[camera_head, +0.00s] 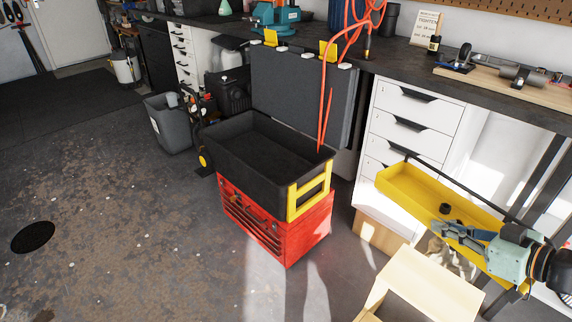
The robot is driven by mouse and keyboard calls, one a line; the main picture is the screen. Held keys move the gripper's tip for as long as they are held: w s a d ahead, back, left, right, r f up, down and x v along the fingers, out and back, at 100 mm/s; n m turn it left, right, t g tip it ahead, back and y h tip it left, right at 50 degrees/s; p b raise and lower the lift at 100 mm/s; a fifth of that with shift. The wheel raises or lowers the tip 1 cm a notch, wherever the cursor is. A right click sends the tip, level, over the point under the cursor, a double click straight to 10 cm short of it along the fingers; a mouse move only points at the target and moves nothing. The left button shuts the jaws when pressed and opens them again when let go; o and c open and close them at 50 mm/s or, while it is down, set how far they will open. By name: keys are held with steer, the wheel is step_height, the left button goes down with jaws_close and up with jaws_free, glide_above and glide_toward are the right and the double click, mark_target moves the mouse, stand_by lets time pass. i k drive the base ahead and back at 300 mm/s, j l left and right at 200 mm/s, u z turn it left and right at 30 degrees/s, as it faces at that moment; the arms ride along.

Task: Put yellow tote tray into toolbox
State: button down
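The yellow tote tray (408,198) is at the right, in front of the white drawer cabinet, with a long black bar along its far side. It looks raised and slightly tilted; what supports it is unclear. The toolbox (268,150) is a black open bin with a yellow front handle, standing on a red drawer chest, its dark lid (300,92) raised behind. The bin looks empty. My gripper (440,232) reaches in from the right, overlapping the tray's near wall. The small fingers do not show clearly whether they are closed on that wall.
A small black round item (445,209) shows within the tray. A light wooden box (425,292) stands below it at the front. A grey bucket (168,125) is left of the toolbox. An orange hose (328,105) hangs before the lid.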

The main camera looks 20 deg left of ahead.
mark_target(263, 158)
steer(key=k+j, duration=0.1)
steer(key=j, duration=0.45)
steer(key=k+j+u, duration=0.1)
steer(key=j, duration=0.45)
steer(key=i+j, duration=0.15)
steer(key=j, duration=0.2)
steer(key=i+j, duration=0.1)
steer(key=j, duration=0.3)
steer(key=i+j+u, duration=0.1)
steer(key=j, duration=0.25)
steer(key=i+j+u, duration=0.15)
steer(key=i+j, duration=0.85)
steer(key=i, duration=0.25)
steer(key=i+j, duration=0.1)
steer(key=i, duration=0.3)
